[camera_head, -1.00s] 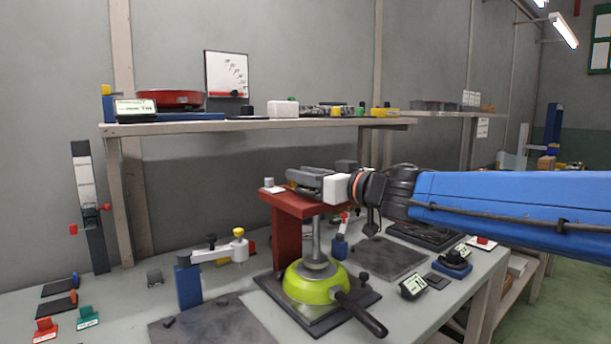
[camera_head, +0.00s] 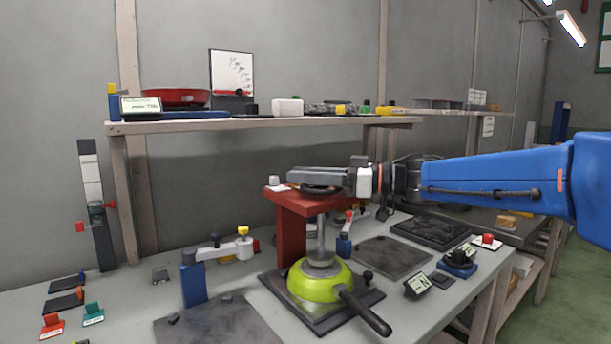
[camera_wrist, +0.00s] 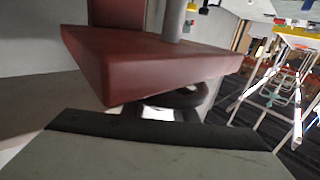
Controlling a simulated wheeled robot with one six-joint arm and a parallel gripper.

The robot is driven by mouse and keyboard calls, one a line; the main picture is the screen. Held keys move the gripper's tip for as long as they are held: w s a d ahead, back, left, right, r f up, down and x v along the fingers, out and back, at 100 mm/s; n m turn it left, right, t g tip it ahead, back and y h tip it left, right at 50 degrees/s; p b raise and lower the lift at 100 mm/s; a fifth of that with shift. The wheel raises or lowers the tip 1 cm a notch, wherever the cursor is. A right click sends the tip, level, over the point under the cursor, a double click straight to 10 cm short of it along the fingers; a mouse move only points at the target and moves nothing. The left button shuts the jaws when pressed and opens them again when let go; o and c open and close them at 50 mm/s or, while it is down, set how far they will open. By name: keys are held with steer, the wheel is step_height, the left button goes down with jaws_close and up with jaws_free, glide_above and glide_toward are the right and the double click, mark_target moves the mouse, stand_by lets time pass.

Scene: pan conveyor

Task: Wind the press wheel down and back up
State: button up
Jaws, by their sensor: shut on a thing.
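The red press (camera_head: 291,220) stands on the workbench. Its dark wheel (camera_head: 322,190) sits on top of the press and shows as a dark ring in the wrist view (camera_wrist: 188,98). My gripper (camera_head: 300,176) reaches in from the right and is shut at the wheel, on its rim as far as I can tell; the exact contact is hidden. A pale finger fills the lower wrist view. The metal ram (camera_head: 320,238) comes down from the press head to a lime-green pan (camera_head: 311,286), which lies dome up on a dark base plate (camera_head: 363,299); ram foot and pan appear to touch.
A shelf (camera_head: 230,125) with a red pan (camera_head: 175,97) and small items runs behind the press. A blue post with a white arm (camera_head: 193,278) stands to the left. Dark mats lie on both sides. A small display (camera_head: 418,286) stands at right.

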steer(key=shift+s+n+g, duration=0.15)
steer(key=shift+n+g, duration=0.35)
steer(key=shift+g, duration=0.3)
steer(key=shift+r, duration=0.1)
steer(key=o, duration=1.1)
steer(key=s+d, duration=0.1)
steer(key=d, duration=0.4)
steer(key=s+d, duration=0.1)
steer(key=d, duration=0.5)
steer(key=s+d, duration=0.1)
steer(key=d, duration=0.5)
steer(key=shift+s, duration=0.15)
